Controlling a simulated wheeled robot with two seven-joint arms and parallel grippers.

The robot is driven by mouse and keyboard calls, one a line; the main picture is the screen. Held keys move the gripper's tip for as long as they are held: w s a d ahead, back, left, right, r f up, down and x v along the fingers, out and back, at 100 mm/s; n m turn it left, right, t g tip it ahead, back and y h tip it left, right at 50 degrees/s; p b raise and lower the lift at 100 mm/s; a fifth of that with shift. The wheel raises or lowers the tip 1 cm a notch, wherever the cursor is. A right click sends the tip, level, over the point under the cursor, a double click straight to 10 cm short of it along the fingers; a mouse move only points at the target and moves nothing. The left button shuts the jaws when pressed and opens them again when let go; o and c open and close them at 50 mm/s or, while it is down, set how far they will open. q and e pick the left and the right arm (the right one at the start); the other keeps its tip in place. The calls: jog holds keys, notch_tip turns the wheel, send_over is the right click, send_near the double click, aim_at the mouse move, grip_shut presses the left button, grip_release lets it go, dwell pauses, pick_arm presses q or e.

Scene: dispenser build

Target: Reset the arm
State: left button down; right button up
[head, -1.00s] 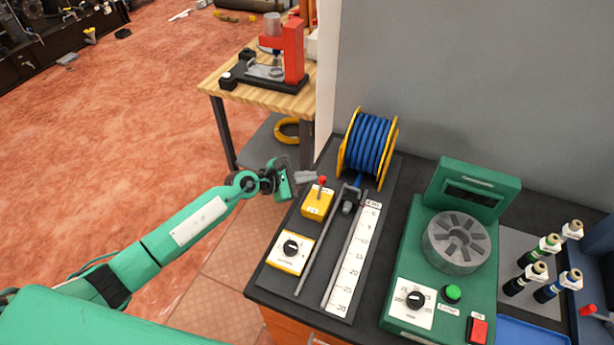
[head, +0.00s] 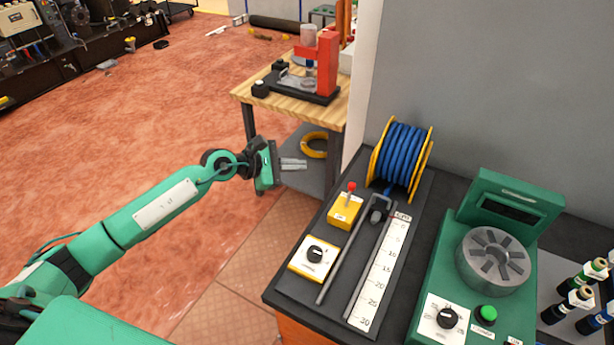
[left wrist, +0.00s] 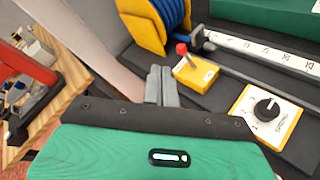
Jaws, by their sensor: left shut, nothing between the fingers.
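My left arm comes in from the left in the head view. Its gripper (head: 292,164) is shut and empty, in the air left of the dark bench. The gripper's grey fingers (left wrist: 161,87) also show in the left wrist view, close together with nothing between them. The yellow lever box (head: 345,210) with its red knob is to the right of the gripper and apart from it; it also shows in the left wrist view (left wrist: 195,72). My right gripper is not in view.
The dark bench carries a blue hose reel (head: 400,153), a white ruler (head: 380,270), a yellow dial box (head: 313,258) and a green machine (head: 515,210). A wooden table (head: 290,106) with a red press (head: 326,62) stands behind. Open floor lies left.

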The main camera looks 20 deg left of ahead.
pick_arm(q)
jog(key=shift+a+r, duration=0.2)
dwell(0.4)
